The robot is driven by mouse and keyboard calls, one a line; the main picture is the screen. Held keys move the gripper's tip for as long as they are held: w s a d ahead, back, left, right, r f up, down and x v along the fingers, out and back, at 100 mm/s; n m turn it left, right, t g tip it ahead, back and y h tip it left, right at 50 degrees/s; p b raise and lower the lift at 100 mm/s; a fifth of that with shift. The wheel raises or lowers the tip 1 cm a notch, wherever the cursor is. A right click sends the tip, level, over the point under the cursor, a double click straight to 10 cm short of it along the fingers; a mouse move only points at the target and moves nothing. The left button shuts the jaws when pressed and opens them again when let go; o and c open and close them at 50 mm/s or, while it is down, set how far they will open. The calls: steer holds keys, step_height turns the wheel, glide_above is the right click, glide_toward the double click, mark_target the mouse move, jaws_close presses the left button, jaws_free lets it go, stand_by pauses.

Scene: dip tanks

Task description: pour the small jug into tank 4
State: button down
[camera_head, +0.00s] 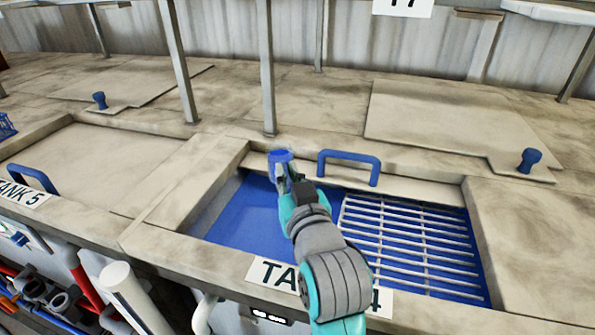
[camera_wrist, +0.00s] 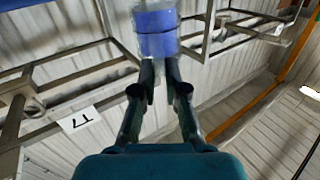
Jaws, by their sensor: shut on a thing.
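The small jug (camera_head: 279,160) is blue and partly see-through; it sits at the fingertips of my gripper (camera_head: 289,182). In the wrist view the jug (camera_wrist: 156,35) is between the two fingers of my gripper (camera_wrist: 160,66), which are shut on it. It is held above the back left part of tank 4 (camera_head: 240,215), an open tank with blue inside. I cannot tell how far the jug is tilted or what it holds. My arm hides part of the tank's label (camera_head: 272,273) and its middle.
A pale grating (camera_head: 410,240) covers the right part of tank 4. A blue handle (camera_head: 349,158) stands at its back edge. Metal posts (camera_head: 266,70) rise just behind. Covered tank 5 (camera_head: 90,170) is at the left; a lid with a blue knob (camera_head: 529,160) is at the right.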

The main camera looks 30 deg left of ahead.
step_height(320, 180, down, 3)
steer(key=n, duration=0.9)
steer(key=shift+r, duration=0.15)
steer(key=n, duration=0.4)
steer(key=s+a+f+n, duration=0.1)
steer(key=n, duration=0.3)
steer(key=n+h, duration=0.1)
steer(key=n, duration=0.3)
steer(key=shift+s+a+f+t, duration=0.3)
steer(key=shift+s+a+f, duration=0.05)
steer(key=shift+s+a, duration=0.05)
steer(key=shift+n, duration=0.4)
stand_by(0.8)
